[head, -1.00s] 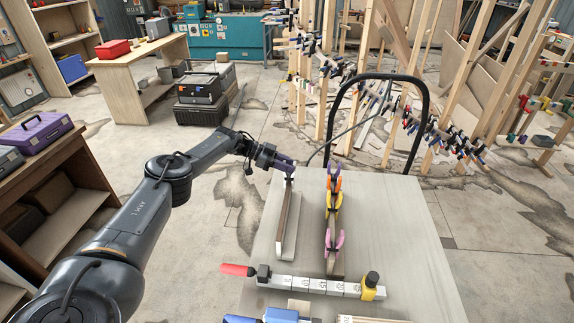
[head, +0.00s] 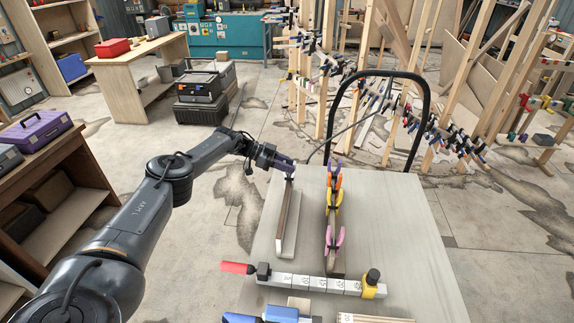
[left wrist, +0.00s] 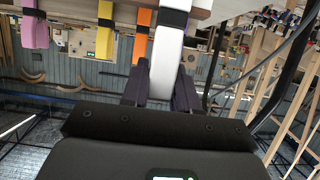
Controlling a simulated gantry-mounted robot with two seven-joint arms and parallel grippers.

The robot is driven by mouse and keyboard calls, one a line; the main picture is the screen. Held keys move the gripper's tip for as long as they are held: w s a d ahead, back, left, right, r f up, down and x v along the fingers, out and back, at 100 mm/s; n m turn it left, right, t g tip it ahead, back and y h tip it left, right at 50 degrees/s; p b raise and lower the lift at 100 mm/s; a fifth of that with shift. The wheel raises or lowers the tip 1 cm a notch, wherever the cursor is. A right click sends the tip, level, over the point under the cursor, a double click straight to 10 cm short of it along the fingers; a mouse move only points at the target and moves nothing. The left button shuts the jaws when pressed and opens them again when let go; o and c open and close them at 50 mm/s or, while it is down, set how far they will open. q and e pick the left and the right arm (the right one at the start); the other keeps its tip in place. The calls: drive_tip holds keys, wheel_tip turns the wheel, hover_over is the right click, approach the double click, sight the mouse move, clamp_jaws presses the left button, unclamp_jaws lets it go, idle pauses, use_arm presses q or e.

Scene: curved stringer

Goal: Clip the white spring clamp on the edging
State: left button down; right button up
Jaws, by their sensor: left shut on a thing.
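The white spring clamp (left wrist: 165,65) is between the purple-grey fingers of my left gripper (left wrist: 158,88), which is shut on it. In the head view my left gripper (head: 287,166) is at the far end of the brown-faced curved strip (head: 286,215), which looks like the edging, with a pale piece along its side. The clamp is mostly hidden there, and I cannot tell whether its jaws touch the strip. Orange (head: 336,180), yellow (head: 334,200) and pink (head: 335,240) clamps sit on a separate upright strip to the right. My right gripper is not in view.
A long bar clamp with a red handle (head: 238,268) lies across the front of the grey table (head: 390,220). Blue-handled tools (head: 281,314) lie at the near edge. A black hoop (head: 421,100) rises behind the table. The table's right side is clear.

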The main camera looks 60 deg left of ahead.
use_arm(q)
drive_tip(key=c, duration=0.8)
unclamp_jaws()
drive_tip(key=v, duration=1.1)
drive_tip(key=shift+w, duration=0.1)
